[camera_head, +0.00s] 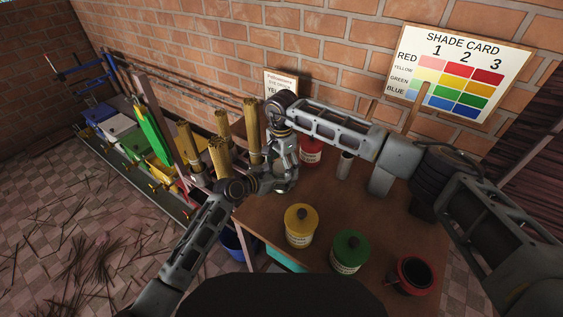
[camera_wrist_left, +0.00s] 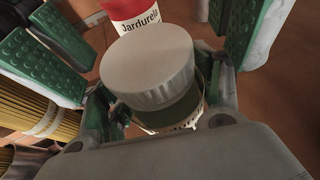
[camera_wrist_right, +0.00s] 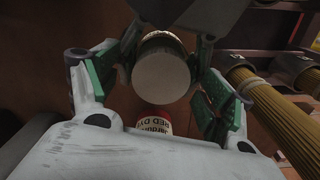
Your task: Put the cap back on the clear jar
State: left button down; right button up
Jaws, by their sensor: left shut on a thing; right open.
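My left gripper (camera_wrist_left: 158,115) is shut on the clear jar (camera_wrist_left: 190,120), a finger on each side, holding it above the table. A pale grey cap (camera_wrist_left: 150,65) with a ridged edge is at the jar's mouth. Dark glass shows below its lower right edge; I cannot tell whether it is fully seated. In the right wrist view the flat cap top (camera_wrist_right: 161,80) faces the camera, with the jar behind it. My right gripper (camera_wrist_right: 160,75) is open, its green-padded fingers apart on either side of the cap. In the head view both grippers meet, left (camera_head: 275,180) and right (camera_head: 287,155), mostly hiding the jar.
A red jar (camera_head: 311,152) and white cylinder (camera_head: 344,166) stand behind the grippers. Yellow (camera_head: 300,226) and green (camera_head: 350,252) jars and an open red-rimmed pot (camera_head: 415,276) stand nearer on the brown table (camera_head: 385,220). Stick bundles (camera_head: 219,157) stand close on the left.

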jog(key=c, duration=0.6)
jog(key=o, duration=1)
jog(key=shift+c, duration=0.2)
jog(key=shift+r, duration=0.15)
notch_tip(320, 180, up, 12)
pick_arm(q)
jog(key=shift+c, duration=1)
grip_release()
